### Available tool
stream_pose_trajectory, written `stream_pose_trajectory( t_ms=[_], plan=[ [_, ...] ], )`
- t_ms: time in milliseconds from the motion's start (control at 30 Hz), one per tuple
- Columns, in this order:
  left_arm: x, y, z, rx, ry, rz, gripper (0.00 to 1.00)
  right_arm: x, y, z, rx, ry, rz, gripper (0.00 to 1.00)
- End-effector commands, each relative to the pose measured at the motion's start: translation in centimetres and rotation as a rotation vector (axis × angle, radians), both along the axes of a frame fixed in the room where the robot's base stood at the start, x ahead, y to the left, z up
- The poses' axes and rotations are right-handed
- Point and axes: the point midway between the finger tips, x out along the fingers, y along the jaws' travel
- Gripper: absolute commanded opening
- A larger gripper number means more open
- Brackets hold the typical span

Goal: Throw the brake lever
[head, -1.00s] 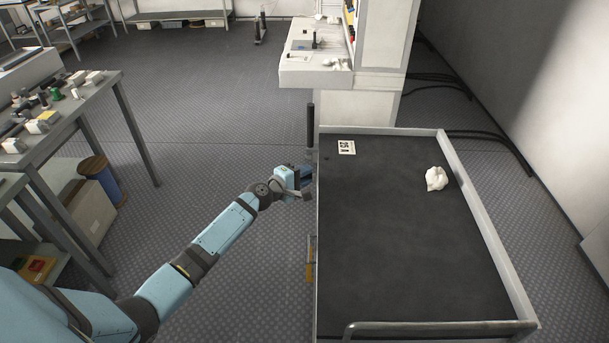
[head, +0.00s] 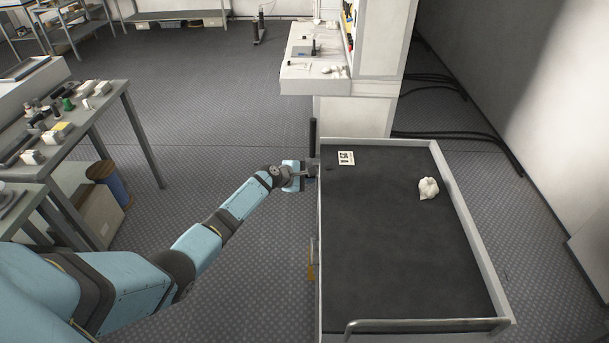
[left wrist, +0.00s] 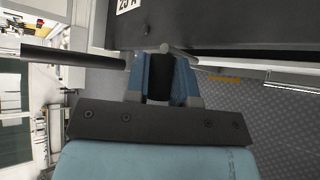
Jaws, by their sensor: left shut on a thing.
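The black-topped cart (head: 410,245) with pale raised rims fills the right of the head view. A black upright bar (head: 312,136) stands at its far left corner; it shows as a dark rod (left wrist: 75,58) in the left wrist view. My left gripper (head: 309,171) is at the cart's left side, just below this bar. In the left wrist view its blue fingers (left wrist: 160,80) are shut on a dark piece, which I take to be part of the brake lever (left wrist: 158,78). My right gripper is not in view.
A white crumpled lump (head: 428,188) and a printed label (head: 346,158) lie on the cart top. A white workstation (head: 355,115) stands behind the cart. A bench with small parts (head: 107,103) is at the left. Open floor lies between bench and cart.

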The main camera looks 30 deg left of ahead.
Motion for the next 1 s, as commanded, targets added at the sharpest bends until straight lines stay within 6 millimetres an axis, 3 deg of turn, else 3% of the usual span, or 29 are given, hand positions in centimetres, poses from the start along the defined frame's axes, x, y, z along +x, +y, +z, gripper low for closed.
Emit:
stream_pose_trajectory(
  t_ms=[100, 267, 700, 1000],
  plan=[
    [1.6, 0.2, 0.4, -0.051, 0.1, -0.001, 0.0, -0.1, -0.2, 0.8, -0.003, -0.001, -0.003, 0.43],
    [2.8, 0.7, -0.1, -0.117, 0.236, -0.002, 0.0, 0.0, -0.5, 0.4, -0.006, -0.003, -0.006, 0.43],
    [5.0, 1.7, -1.5, -0.267, 0.548, -0.002, 0.0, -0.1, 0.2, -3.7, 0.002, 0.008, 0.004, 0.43],
    [5.5, 2.0, -1.9, -0.265, 0.549, -0.002, 0.0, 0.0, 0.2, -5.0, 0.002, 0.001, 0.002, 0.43]
  ],
)
